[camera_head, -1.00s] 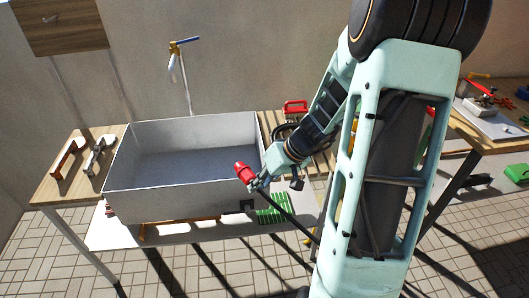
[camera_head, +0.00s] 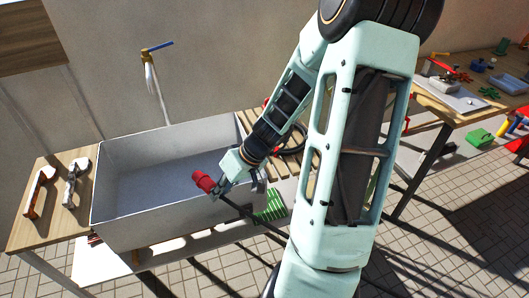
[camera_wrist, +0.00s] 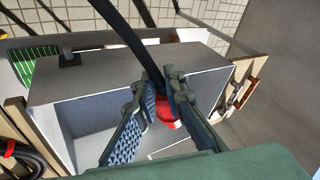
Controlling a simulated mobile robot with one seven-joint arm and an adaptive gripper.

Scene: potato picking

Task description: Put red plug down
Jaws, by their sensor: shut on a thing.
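The red plug (camera_head: 204,181) with its black cable (camera_head: 250,216) is in my gripper (camera_head: 220,188). In the head view the plug shows in front of the sink's right part, near its front rim. In the wrist view the red plug (camera_wrist: 166,112) sits between the two fingers of my gripper (camera_wrist: 162,100), which are shut on it. The black cable (camera_wrist: 135,45) runs away from it toward the top of the wrist view. The grey sink basin (camera_head: 120,158) lies behind and below the plug. The fingers partly hide the plug in the wrist view.
A wooden counter (camera_head: 28,232) with two tools lies left of the sink. A faucet (camera_head: 150,70) stands behind it. Slatted wood (camera_head: 250,122) and a coiled black hose (camera_wrist: 32,158) are beside the sink. A green rack (camera_head: 270,207) is below. Another table (camera_head: 450,105) stands at right.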

